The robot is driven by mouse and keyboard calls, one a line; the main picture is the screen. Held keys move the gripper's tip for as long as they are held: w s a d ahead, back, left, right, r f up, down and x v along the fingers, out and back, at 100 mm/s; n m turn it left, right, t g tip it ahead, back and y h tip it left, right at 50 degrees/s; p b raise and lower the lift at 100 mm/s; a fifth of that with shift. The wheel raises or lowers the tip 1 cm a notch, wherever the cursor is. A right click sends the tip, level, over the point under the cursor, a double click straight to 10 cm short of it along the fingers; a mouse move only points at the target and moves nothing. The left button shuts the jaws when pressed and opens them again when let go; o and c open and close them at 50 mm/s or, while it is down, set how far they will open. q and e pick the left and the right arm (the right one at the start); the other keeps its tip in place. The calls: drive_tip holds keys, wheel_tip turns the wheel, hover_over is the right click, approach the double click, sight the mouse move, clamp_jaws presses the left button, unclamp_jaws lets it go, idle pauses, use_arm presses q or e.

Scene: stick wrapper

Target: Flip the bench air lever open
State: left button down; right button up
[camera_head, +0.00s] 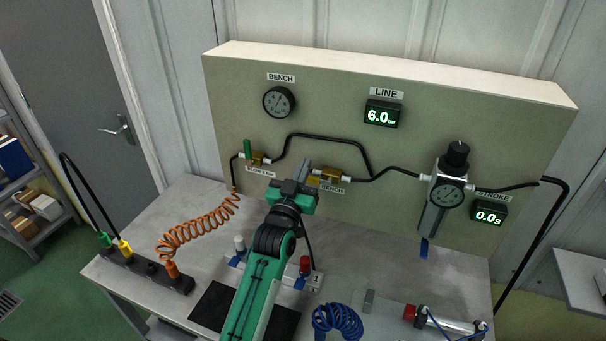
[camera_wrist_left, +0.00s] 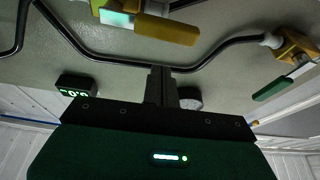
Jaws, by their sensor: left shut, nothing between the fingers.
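The bench valve (camera_head: 333,175) is a brass body above the BENCH label on the panel. Its yellow lever (camera_head: 314,181) shows partly beside my left gripper in the head view. In the left wrist view the whole yellow lever (camera_wrist_left: 150,27) shows near the top, reaching sideways from the valve body. My left gripper (camera_head: 304,164) is shut and empty, in front of the panel by the lever's end. Its fingers (camera_wrist_left: 160,86) appear apart from the lever in the wrist view. My right gripper is not in view.
A second brass valve with a green lever (camera_head: 248,151) stands to the left, and a black hose (camera_head: 325,136) loops above. The LINE display (camera_head: 382,114) reads 6.0. A regulator (camera_head: 446,190) hangs at right. An orange coiled hose (camera_head: 195,228) lies on the bench (camera_head: 345,257).

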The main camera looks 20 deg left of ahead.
use_arm(q)
drive_tip(key=b+v, duration=0.5)
drive_tip(key=v, duration=0.5)
drive_tip(key=s+f+m+g+h, duration=0.1)
drive_tip(key=s+f+g, duration=0.45)
drive_tip(key=f, duration=0.35)
drive_tip(key=s+f+m+g, duration=0.1)
drive_tip(key=s+f+g, duration=0.3)
drive_tip(key=s+f, duration=0.3)
drive_tip(key=s+a+f+g+y, duration=0.1)
drive_tip(key=s+f+g, duration=0.3)
drive_tip(key=s, duration=0.5)
drive_tip(key=s+a+f+g, duration=0.1)
drive_tip(key=s+f+g, duration=0.4)
drive_tip(key=s, duration=0.4)
wheel_tip(320, 180, down, 32)
drive_tip(key=g, duration=0.1)
drive_tip(key=s+a+f+g, duration=0.1)
drive_tip(key=s+a+f, duration=0.2)
drive_tip(key=s+f, duration=1.5)
drive_tip(key=shift+s+a+m, duration=0.15)
drive_tip(key=shift+s+m, duration=0.15)
drive_tip(key=shift+s, duration=0.25)
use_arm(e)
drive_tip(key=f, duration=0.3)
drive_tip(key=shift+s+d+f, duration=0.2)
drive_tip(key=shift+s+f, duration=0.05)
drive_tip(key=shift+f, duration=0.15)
